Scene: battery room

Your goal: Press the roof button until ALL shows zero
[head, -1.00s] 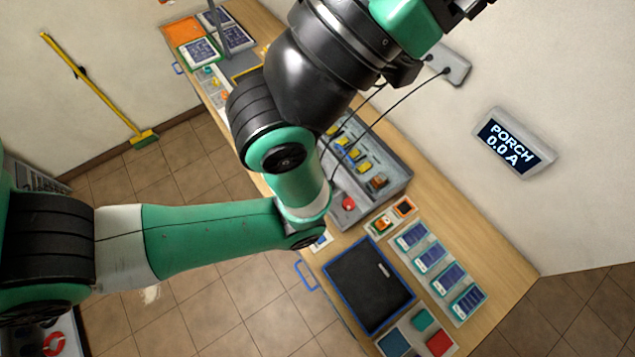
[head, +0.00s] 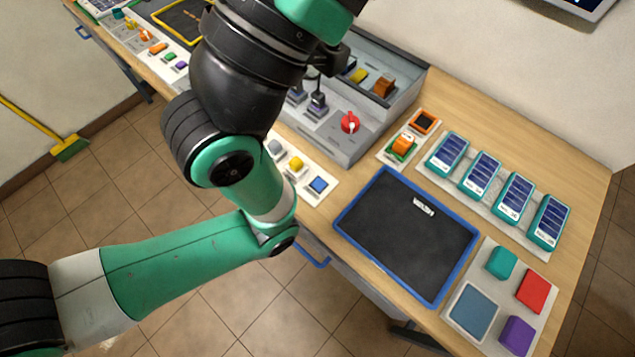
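The wall display (head: 572,6) is cut off by the top right edge in the head view, and its text cannot be read. I cannot tell which control is the roof button, as no label can be read. A grey console (head: 350,145) on the bench carries a red knob (head: 349,122), black levers (head: 317,103) and yellow and orange blocks. My arm from the left crosses the view and hides part of the console. Its gripper is out of frame past the top edge. My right gripper is not in view.
A blue-framed dark mat (head: 405,240) lies in front of an orange switch (head: 403,143) and several teal-cased panels (head: 482,172). A white plate (head: 485,285) holds teal, red, blue and purple pads. White plates with small coloured buttons line the bench's front edge.

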